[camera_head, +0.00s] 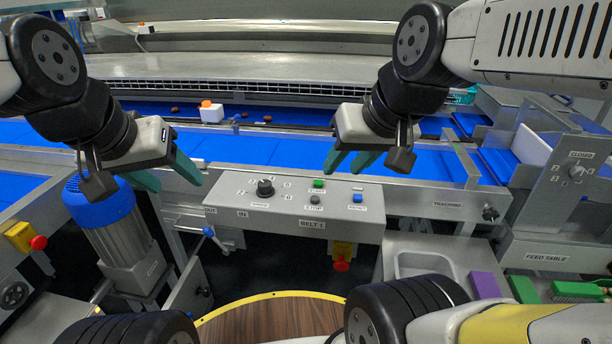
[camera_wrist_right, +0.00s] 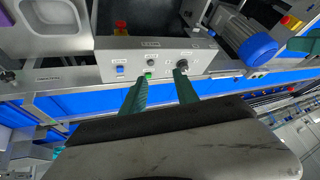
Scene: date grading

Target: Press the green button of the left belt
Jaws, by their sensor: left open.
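The green button (camera_head: 318,183) sits on the sloped grey control panel (camera_head: 290,217) labelled BELT 1. It also shows in the right wrist view (camera_wrist_right: 148,75). A dark round button (camera_head: 315,199) is just below it, a blue button (camera_head: 357,197) to its right and a black knob (camera_head: 265,187) to its left. My right gripper (camera_head: 349,164) is open and empty, its teal fingers above the panel's back edge. In the right wrist view, one finger (camera_wrist_right: 135,94) points close to the green button; no contact is discernible. My left gripper (camera_head: 174,178) is open and empty, left of the panel.
Blue belts (camera_head: 410,162) run behind the panel. A white block with an orange top (camera_head: 211,112) and several dates lie on the far belt. A red knob (camera_head: 341,264) hangs under the panel. A grey sink (camera_head: 425,264) and a purple block (camera_head: 485,286) are at the right.

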